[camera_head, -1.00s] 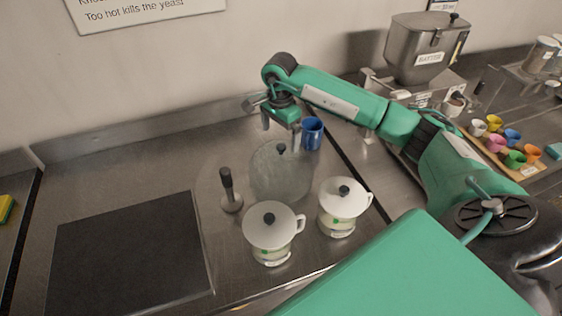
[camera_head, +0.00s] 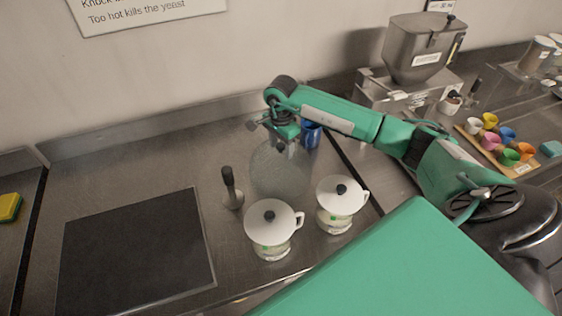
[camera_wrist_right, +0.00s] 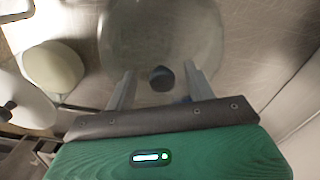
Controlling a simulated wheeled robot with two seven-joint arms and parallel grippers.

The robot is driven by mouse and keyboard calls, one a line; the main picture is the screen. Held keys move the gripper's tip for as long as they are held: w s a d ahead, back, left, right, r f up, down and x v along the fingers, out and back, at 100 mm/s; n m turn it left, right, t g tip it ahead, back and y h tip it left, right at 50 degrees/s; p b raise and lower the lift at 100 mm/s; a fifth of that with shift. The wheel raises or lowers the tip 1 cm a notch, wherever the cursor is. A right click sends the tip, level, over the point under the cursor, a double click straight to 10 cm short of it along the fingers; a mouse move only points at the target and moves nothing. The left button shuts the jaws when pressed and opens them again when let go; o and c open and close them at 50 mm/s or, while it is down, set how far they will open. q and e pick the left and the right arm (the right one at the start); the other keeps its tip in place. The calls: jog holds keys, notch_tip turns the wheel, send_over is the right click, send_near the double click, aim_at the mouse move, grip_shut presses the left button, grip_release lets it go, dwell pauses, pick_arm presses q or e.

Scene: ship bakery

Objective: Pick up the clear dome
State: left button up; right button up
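The clear dome (camera_head: 280,178) stands on the steel counter (camera_head: 120,160) and is hard to make out against it. In the right wrist view the dome (camera_wrist_right: 165,35) lies ahead of my right gripper, with its dark round knob (camera_wrist_right: 161,78) between the two fingers. My right gripper (camera_wrist_right: 160,85) is open, with a gap on each side of the knob. My left gripper is out of view.
Two white-lidded cups (camera_head: 271,224) (camera_head: 340,197) stand in front of the dome. A dark-handled tamper-like tool (camera_head: 229,182) stands left of it. A blue cup (camera_head: 311,134) is close behind the gripper. A dark mat (camera_head: 135,250) lies at left.

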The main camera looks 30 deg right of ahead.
jog(key=shift+f, duration=0.1)
grip_shut()
